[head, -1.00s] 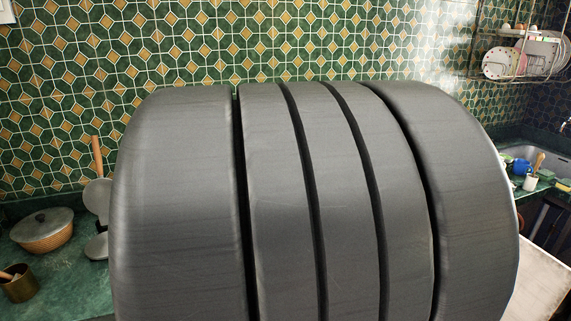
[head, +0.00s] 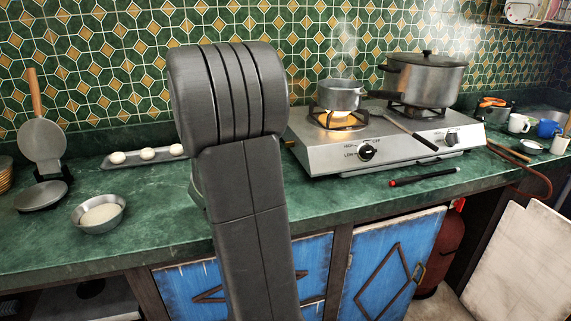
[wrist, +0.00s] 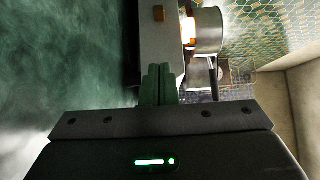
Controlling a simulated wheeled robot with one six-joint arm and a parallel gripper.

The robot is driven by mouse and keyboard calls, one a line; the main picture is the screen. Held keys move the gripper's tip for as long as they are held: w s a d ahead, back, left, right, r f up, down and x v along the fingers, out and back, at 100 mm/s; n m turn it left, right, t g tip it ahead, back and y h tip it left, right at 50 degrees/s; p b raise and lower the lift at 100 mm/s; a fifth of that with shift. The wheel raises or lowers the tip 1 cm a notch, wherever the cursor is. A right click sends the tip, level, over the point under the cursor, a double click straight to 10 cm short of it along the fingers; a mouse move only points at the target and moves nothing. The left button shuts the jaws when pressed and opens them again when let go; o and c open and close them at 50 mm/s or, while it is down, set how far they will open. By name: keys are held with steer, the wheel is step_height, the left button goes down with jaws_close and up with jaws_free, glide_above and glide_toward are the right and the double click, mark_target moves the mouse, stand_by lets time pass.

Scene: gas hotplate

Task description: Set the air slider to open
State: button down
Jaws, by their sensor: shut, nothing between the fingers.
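The steel gas hotplate (head: 385,150) stands on the green counter, with two front knobs, the left one (head: 367,153) and the right one (head: 451,138). In the wrist view the hotplate's side (wrist: 158,42) is turned on edge, just beyond my fingertips. A small brass-coloured piece (wrist: 158,13) shows on it; I cannot tell if this is the air slider or how it is set. My gripper (wrist: 160,72) is shut and empty, pointing at the hotplate; contact is unclear. The head view hides it behind my arm.
A small pot (head: 340,95) sits over an orange flame on the left burner, a large lidded pot (head: 425,78) on the right. A ladle (head: 405,128) lies across the hotplate. A black and red stick (head: 422,177) lies in front. A bowl (head: 99,212) stands left.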

glide_toward(293, 145)
steer(key=d, duration=0.3)
steer(key=shift+w+d, duration=0.2)
steer(key=shift+d, duration=0.05)
steer(key=w, duration=0.3)
steer(key=shift+w+a, duration=0.3)
steer(key=shift+w, duration=0.05)
steer(key=shift+w+a+p, duration=0.15)
steer(key=shift+w+p, duration=0.15)
steer(key=shift+w, duration=0.2)
steer(key=w, duration=0.1)
steer(key=w+a, duration=0.1)
steer(key=w, duration=0.1)
steer(key=shift+w+a, duration=0.1)
steer(key=shift+w, duration=0.15)
steer(key=shift+w+r, duration=0.1)
